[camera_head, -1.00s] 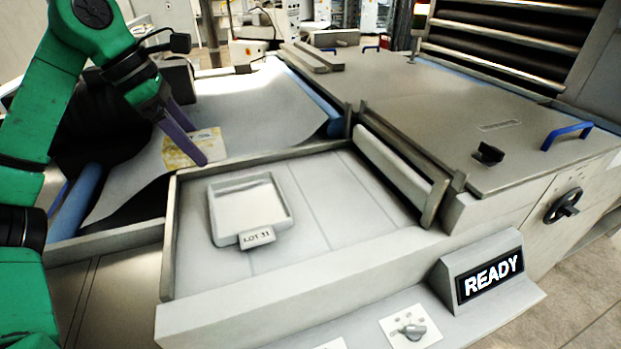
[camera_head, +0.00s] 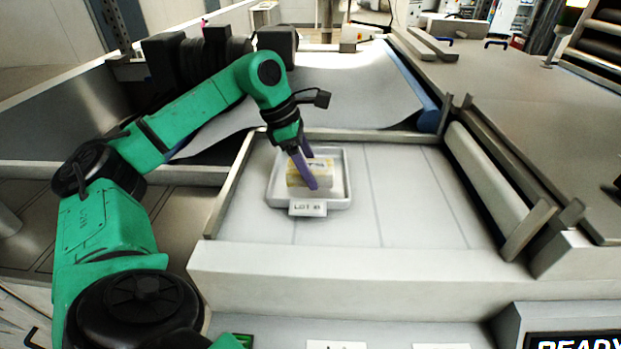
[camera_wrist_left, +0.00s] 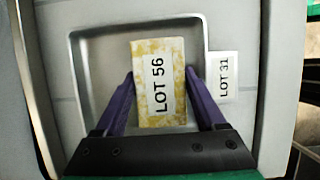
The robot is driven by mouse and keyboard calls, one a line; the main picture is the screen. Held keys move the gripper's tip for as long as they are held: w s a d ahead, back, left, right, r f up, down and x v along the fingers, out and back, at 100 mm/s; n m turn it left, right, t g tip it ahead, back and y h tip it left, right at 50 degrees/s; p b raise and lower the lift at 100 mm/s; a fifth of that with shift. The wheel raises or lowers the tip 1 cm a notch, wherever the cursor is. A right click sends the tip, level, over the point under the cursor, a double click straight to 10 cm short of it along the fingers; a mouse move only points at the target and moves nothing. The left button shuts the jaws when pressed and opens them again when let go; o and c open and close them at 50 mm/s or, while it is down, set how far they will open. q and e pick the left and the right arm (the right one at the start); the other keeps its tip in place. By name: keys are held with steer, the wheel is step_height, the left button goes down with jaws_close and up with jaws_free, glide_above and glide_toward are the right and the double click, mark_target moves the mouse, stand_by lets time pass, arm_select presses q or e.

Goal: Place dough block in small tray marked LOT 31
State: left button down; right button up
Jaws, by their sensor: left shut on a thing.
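The dough block (camera_head: 322,173) is pale yellow with mottled sides; in the left wrist view the dough block (camera_wrist_left: 159,55) carries a LOT 56 label. My left gripper (camera_head: 311,173) is shut on it, with the purple fingers along two opposite sides; in the wrist view the gripper (camera_wrist_left: 159,80) spans the block. The small tray (camera_head: 276,190) has a LOT 31 tag (camera_head: 308,208) on its front, and this tag also shows in the wrist view (camera_wrist_left: 223,78). The block is within the tray's outline; I cannot tell whether it touches the tray floor. My right gripper is not in view.
The tray stands on a light flat deck (camera_head: 400,205) with a raised front rail (camera_head: 400,275). A roller (camera_head: 485,175) borders the deck at the right. A pale sheet (camera_head: 350,95) lies behind it. The deck right of the tray is clear.

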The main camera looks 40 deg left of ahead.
arm_select(q)
step_height(320, 180, down, 2)
steer(key=shift+a+f, duration=0.1)
steer(key=shift+a, duration=0.05)
steer(key=shift+f, duration=0.1)
jaws_free()
steer(key=shift+r, duration=0.35)
steer(key=v, duration=1.1)
steer(key=shift+r+p, duration=0.1)
steer(key=shift+p, duration=0.3)
steer(key=shift+s+a+r, duration=0.15)
steer(key=shift+r, duration=0.1)
